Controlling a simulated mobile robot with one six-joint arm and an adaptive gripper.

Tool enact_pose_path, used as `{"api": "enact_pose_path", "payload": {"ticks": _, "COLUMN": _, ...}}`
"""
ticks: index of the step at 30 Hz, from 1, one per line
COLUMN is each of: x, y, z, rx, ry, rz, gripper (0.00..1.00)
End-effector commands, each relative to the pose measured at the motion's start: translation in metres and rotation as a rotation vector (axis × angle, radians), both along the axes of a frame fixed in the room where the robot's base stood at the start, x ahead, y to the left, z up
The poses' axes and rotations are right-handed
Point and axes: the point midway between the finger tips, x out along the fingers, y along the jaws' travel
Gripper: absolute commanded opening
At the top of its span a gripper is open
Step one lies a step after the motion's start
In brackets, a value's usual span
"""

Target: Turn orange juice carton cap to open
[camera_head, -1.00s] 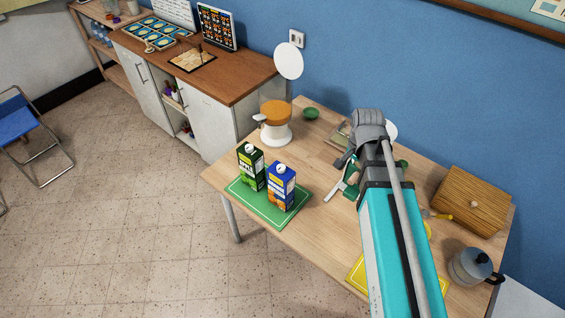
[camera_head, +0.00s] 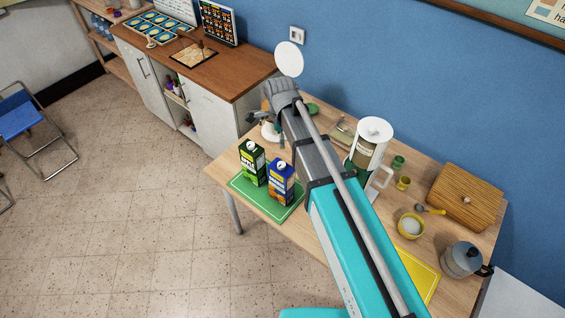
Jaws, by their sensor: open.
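Two juice cartons stand upright side by side on a green mat (camera_head: 245,197) at the table's left end. The blue carton with an orange picture (camera_head: 280,188), which looks like the orange juice, is on the right. Its white cap (camera_head: 282,168) is on top. The green carton (camera_head: 252,166) stands at its left, also with a white cap. My gripper (camera_head: 262,124) is open and dark grey, behind and above the cartons, in front of the white-based appliance. It is apart from both caps. My arm hides part of the gripper and of the table.
A white-lidded dispenser (camera_head: 367,148), small green and yellow cups, a yellow bowl (camera_head: 411,226), a wooden bread box (camera_head: 466,199) and a moka pot (camera_head: 461,260) stand to the right. A white-based appliance (camera_head: 268,131) is behind my gripper.

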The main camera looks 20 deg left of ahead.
Motion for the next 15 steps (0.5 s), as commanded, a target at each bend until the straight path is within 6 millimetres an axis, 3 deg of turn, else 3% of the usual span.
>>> {"api": "enact_pose_path", "payload": {"ticks": 15, "x": 0.0002, "y": -0.0011, "z": -0.0072, "rx": 0.0, "ry": 0.0, "rz": 0.001, "gripper": 0.79}}
